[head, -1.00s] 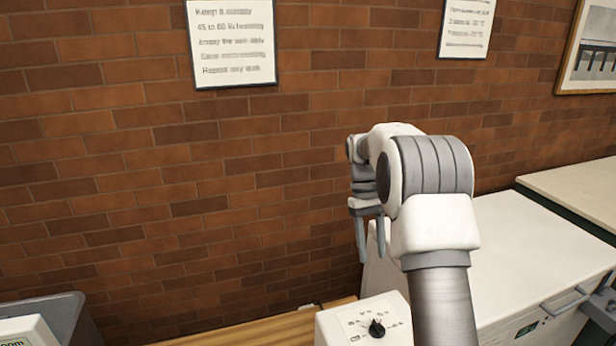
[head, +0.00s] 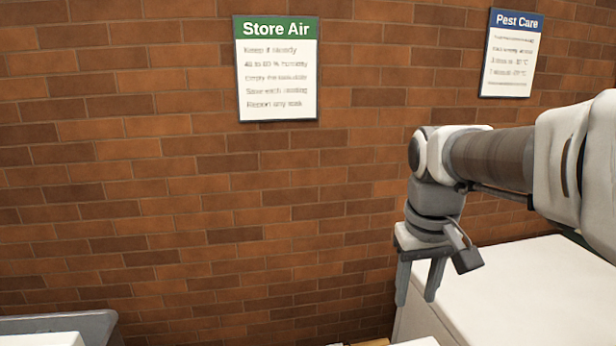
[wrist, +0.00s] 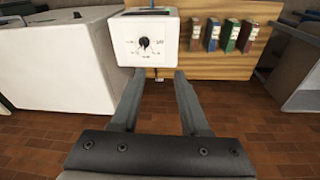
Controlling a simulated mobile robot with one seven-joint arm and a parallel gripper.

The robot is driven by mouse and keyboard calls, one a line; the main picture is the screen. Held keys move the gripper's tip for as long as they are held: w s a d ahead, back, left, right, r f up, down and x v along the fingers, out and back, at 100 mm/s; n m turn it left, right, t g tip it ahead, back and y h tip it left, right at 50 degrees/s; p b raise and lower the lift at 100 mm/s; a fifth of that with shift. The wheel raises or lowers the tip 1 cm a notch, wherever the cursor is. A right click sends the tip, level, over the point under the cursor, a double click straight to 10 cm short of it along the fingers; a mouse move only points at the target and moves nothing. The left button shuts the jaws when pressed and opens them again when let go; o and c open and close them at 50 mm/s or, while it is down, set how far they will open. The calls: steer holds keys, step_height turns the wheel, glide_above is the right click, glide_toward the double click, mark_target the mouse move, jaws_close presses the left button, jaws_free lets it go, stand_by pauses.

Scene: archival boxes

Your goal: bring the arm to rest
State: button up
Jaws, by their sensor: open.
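My gripper (head: 418,280) hangs at the end of my arm on the right side of the head view, fingers pointing down. The two fingers stand apart with nothing between them. In the wrist view my gripper (wrist: 157,100) shows both grey fingers spread, with empty space and brick floor between them. The fingers touch nothing that I can see. The arm comes in from the right edge, bent at the wrist joint.
A white chest (head: 500,290) stands under my arm; it also shows in the wrist view (wrist: 65,65). A white box with a dial (wrist: 175,40) and several coloured binders (wrist: 230,35) stand at a wooden bench. A grey bin (head: 95,322) is lower left. The brick wall carries signs.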

steer(key=s+a+f+t, duration=0.1)
steer(key=s+t, duration=0.1)
steer(key=s, duration=0.4)
steer(key=s+a+f+m+t, duration=0.1)
steer(key=s+t, duration=0.1)
steer(key=s, duration=0.4)
steer(key=shift+s+a+y, duration=0.25)
steer(key=shift+s+y, duration=0.05)
